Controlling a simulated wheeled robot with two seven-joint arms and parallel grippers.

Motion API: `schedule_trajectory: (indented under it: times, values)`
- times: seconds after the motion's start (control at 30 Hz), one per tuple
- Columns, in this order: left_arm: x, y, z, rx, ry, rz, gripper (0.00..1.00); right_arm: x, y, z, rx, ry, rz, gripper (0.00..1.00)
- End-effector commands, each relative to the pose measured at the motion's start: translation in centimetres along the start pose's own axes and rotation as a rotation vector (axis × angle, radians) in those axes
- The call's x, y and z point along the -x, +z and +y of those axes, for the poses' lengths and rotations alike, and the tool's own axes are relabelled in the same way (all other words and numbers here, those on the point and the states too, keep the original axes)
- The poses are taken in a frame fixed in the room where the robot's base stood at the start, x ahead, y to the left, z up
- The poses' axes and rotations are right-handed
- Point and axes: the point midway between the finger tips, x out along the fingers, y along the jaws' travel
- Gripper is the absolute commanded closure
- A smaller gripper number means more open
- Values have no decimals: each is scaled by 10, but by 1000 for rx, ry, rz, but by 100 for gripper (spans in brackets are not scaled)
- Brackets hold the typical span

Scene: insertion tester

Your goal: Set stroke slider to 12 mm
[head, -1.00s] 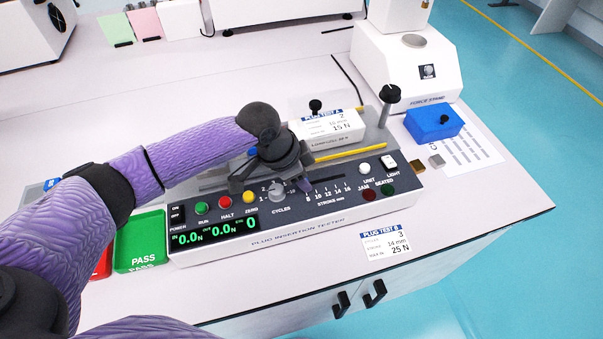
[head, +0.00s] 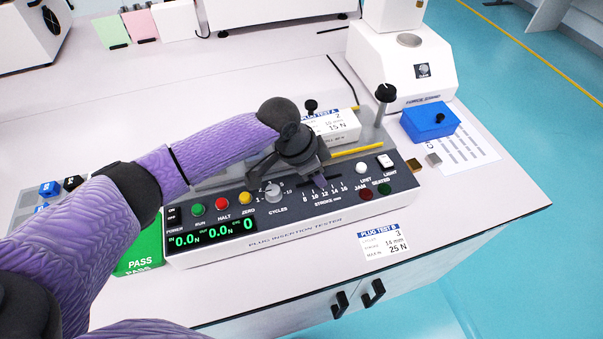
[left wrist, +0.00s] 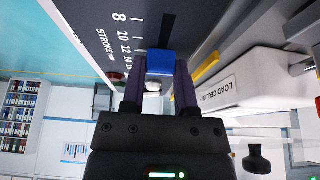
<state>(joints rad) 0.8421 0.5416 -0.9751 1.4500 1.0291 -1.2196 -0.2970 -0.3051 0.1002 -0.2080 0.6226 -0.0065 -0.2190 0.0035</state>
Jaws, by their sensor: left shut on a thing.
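The plug insertion tester (head: 300,236) stands on the bench, with its sloped panel facing me. Its STROKE mm scale (head: 325,194) runs from 8 to 16, left to right. My left gripper (head: 318,178) is low over the slot above this scale, around its middle, and hides the slider in the head view. In the left wrist view, my left gripper (left wrist: 160,78) is shut on the blue slider knob (left wrist: 160,62), which sits in the dark slot (left wrist: 168,28). The knob is beyond the 10 mark, near 12 to 14; I cannot tell the exact mark. My right gripper is not in view.
The cycles knob (head: 272,190) and the yellow zero button (head: 245,198) are left of the slider. A white unit button (head: 362,168) is to the right. A Plug Test B card (head: 383,241) lies in front. A blue block (head: 430,122) and force stand (head: 405,65) stand right.

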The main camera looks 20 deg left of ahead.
Motion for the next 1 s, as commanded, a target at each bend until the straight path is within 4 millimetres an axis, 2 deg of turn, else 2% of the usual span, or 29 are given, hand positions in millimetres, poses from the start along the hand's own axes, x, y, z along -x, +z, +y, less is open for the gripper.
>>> schedule_trajectory:
  times: [0.3, 0.33, 0.5, 0.77, 0.87, 1.0]
  values:
    - [-2, -4, 0, -1, 1, -3, 100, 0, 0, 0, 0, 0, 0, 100]
    - [-2, -4, 0, -1, 1, -3, 61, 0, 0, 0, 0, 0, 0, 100]
    - [-2, -4, 0, -1, 1, -3, 26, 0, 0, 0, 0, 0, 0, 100]
    - [0, -4, 0, -1, 0, -3, 26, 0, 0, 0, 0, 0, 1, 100]
    - [14, -5, 0, -1, -2, -1, 26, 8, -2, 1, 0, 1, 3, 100]
    - [53, -6, 0, -2, -3, -2, 26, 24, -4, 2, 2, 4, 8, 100]
